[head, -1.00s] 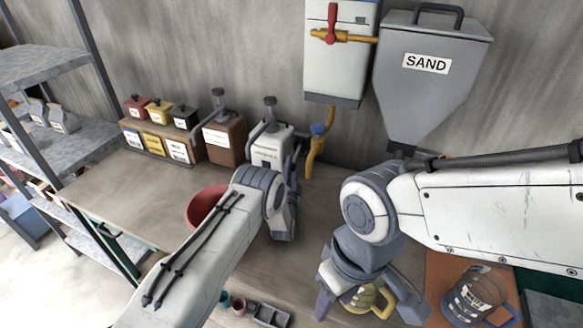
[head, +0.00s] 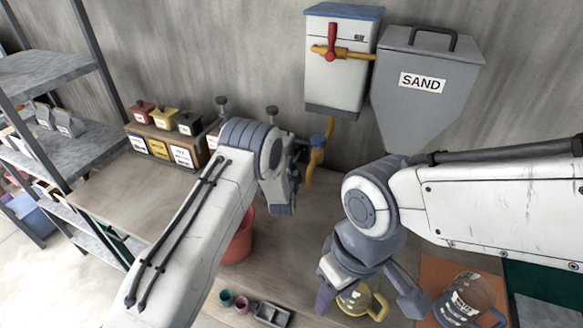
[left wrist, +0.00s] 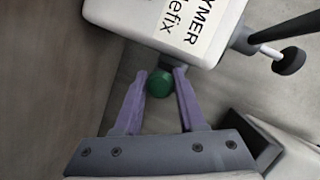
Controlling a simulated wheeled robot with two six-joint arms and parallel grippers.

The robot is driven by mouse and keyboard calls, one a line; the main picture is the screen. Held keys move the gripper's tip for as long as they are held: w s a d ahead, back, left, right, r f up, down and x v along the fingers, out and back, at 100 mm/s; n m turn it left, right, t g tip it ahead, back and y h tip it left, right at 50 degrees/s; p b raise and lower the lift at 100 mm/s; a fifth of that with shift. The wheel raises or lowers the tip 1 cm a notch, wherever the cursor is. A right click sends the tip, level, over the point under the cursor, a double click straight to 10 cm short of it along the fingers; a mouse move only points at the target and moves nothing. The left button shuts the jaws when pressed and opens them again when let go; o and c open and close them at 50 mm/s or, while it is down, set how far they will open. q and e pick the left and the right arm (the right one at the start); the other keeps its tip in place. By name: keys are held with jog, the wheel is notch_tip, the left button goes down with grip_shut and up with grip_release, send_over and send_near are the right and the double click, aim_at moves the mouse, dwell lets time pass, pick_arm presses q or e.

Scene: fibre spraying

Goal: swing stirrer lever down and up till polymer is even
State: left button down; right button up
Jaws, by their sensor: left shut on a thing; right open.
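The white polymer container (left wrist: 112,14), with a partly visible label, fills the top of the left wrist view. A green knob (left wrist: 160,84), which looks like the stirrer lever's end, sits just below it between the purple fingers of my left gripper (left wrist: 163,78). The gripper is shut on this knob. In the head view my left gripper (head: 298,165) and forearm hide most of the container and the lever. My right gripper (head: 368,297) is open and empty, over a glass jug (head: 352,303) with a yellow handle.
A grey SAND hopper (head: 432,80) and a white dispenser with a red lever (head: 340,75) hang on the wall. A red bucket (head: 240,242) stands below my left forearm. Small cups (head: 226,297) and a second jug (head: 468,298) stand at the front.

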pick_arm(q)
jog(key=shift+r, duration=0.5)
jog(key=shift+w+r, duration=0.1)
jog(key=shift+r, duration=0.05)
jog(key=c, duration=0.5)
grip_release()
jog(key=shift+s+b, duration=0.35)
jog(key=shift+s, duration=0.1)
jog(key=b+v, duration=0.3)
jog(key=v, duration=0.6)
jog(key=shift+s, duration=0.3)
